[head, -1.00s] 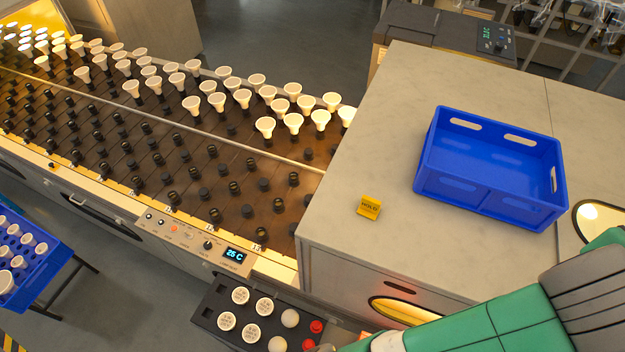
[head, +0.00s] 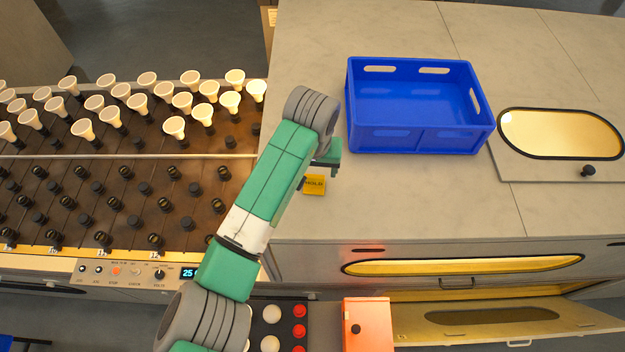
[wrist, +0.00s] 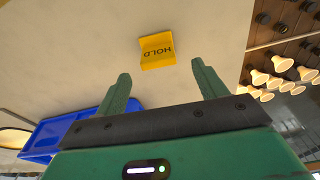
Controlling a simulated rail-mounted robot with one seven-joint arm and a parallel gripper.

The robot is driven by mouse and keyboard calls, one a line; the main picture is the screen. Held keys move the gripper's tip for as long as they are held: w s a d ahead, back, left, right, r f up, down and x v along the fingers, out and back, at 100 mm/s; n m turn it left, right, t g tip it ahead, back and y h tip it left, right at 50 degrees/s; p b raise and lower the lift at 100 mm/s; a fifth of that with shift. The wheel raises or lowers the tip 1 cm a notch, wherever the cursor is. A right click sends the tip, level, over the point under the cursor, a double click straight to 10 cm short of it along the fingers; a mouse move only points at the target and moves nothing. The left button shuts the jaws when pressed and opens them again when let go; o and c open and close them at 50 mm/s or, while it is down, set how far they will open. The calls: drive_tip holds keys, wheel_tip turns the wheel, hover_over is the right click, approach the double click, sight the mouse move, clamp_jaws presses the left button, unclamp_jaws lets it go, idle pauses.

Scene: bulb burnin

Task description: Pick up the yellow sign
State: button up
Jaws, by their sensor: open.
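The yellow sign (head: 315,185), marked HOLD, stands on the grey countertop near its left edge in the head view. In the wrist view the sign (wrist: 157,51) lies ahead of my fingertips, roughly midway between them and apart from both. My gripper (wrist: 160,80) is open and empty, with its two green fingers spread. In the head view my gripper (head: 328,166) is beside and just behind the sign, partly hidden by my arm.
An empty blue crate (head: 420,140) stands on the counter right of the sign. A rack of bulbs (head: 130,160) adjoins the counter on the left. An orange box (head: 368,325) is below the counter's front. The counter's front middle is clear.

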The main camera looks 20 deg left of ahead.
sight(314, 176)
drive_tip(key=f+p, duration=0.1)
drive_tip(key=f, duration=0.4)
drive_tip(key=shift+w, duration=0.2)
drive_tip(key=c, duration=1.1)
drive_tip(key=shift+o, duration=0.2)
drive_tip(key=shift+r, duration=0.15)
drive_tip(key=shift+r, duration=0.25)
drive_tip(key=r, duration=0.1)
drive_tip(key=r+b, duration=0.1)
drive_tip(key=shift+s+d+r, duration=0.15)
drive_tip(key=shift+s+r, duration=0.25)
drive_tip(key=s+d+r+p, duration=0.1)
drive_tip(key=s+d, duration=0.3)
drive_tip(key=s, duration=1)
drive_tip(key=shift+s+d+r, duration=0.15)
drive_tip(key=shift+s+r, duration=0.1)
